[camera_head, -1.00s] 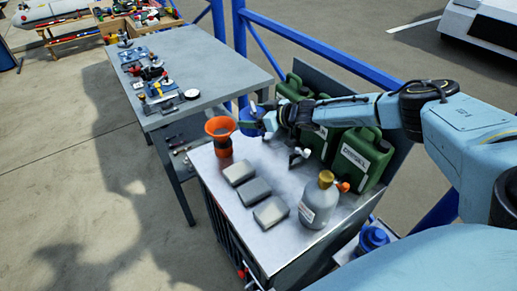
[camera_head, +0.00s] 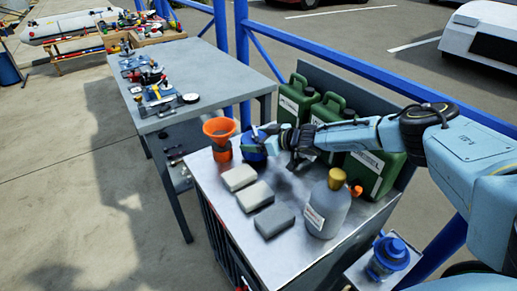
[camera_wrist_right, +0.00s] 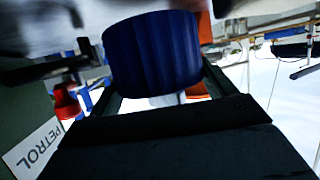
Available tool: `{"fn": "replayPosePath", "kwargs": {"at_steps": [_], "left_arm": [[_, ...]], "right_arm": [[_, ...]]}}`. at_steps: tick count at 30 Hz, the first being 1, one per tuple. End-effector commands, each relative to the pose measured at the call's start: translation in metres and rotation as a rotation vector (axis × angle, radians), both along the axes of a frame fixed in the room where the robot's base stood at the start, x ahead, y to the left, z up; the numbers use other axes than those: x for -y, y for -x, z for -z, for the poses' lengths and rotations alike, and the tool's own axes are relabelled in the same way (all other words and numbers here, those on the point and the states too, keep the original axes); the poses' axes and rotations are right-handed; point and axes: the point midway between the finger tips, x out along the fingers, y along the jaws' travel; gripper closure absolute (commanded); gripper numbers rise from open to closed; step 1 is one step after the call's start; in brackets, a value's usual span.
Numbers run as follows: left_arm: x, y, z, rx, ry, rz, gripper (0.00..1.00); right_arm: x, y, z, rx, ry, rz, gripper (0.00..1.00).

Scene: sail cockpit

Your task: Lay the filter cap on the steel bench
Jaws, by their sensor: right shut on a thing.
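The filter cap (camera_head: 252,148) is a blue ribbed round piece. My right gripper (camera_head: 268,143) is shut on it, over the far end of the bright metal-topped steel bench (camera_head: 222,187), right of the orange funnel. In the right wrist view the cap (camera_wrist_right: 152,52) fills the space between the fingers. Whether its underside touches the bench cannot be told. My left gripper is not in view.
The orange funnel (camera_head: 218,128), several grey blocks (camera_head: 256,195), a grey jug (camera_head: 327,205) and green petrol cans (camera_head: 376,170) crowd the bench. Another blue fitting (camera_head: 389,254) sits on a side shelf. A long grey table (camera_head: 215,78) with tools stands behind.

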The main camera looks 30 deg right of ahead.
Motion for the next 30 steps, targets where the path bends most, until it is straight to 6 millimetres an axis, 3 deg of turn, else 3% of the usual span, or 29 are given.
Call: {"fn": "replayPosePath", "kwargs": {"at_steps": [1, 4, 16, 17, 20, 30], "left_arm": [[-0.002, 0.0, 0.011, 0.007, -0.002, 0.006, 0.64], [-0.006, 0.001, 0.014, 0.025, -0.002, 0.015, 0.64], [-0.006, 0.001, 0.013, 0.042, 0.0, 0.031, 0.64], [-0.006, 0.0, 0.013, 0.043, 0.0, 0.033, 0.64], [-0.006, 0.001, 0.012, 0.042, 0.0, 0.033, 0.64], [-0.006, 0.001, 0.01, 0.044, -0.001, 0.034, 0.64]], "right_arm": [[-0.001, -0.001, 0.012, 0.003, 0.001, -0.001, 0.45], [-0.002, -0.002, 0.021, 0.003, 0.001, -0.004, 0.45], [-0.003, -0.002, 0.026, 0.002, 0.0, -0.004, 0.45], [-0.002, -0.002, 0.026, 0.002, 0.001, -0.004, 0.15], [-0.002, -0.002, 0.026, 0.001, 0.001, -0.004, 0.02], [-0.002, -0.001, 0.025, 0.0, 0.0, -0.003, 0.0]]}}
